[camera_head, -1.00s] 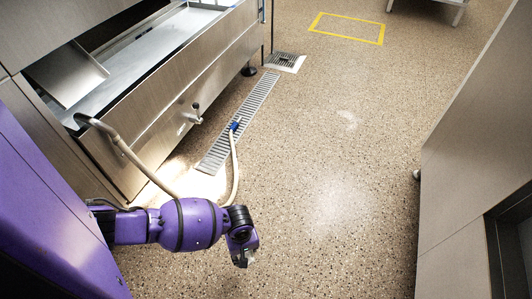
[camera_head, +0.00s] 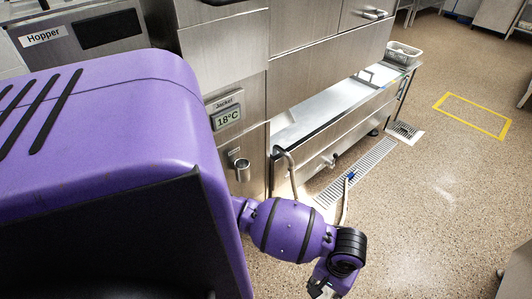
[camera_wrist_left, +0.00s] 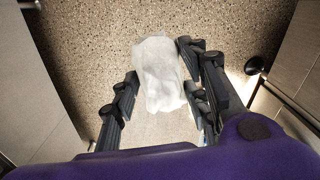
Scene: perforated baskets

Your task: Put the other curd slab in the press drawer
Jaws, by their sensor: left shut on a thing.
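A white, soft-looking curd slab (camera_wrist_left: 158,75) is between the fingers of my left gripper (camera_wrist_left: 160,85) in the left wrist view, above the speckled floor. The gripper is shut on it. In the head view my left gripper (camera_head: 322,288) hangs at the bottom edge, with only a small pale bit showing there. My right gripper is not in view. I cannot tell which front is the press drawer.
Open floor (camera_head: 430,200) lies to the right.

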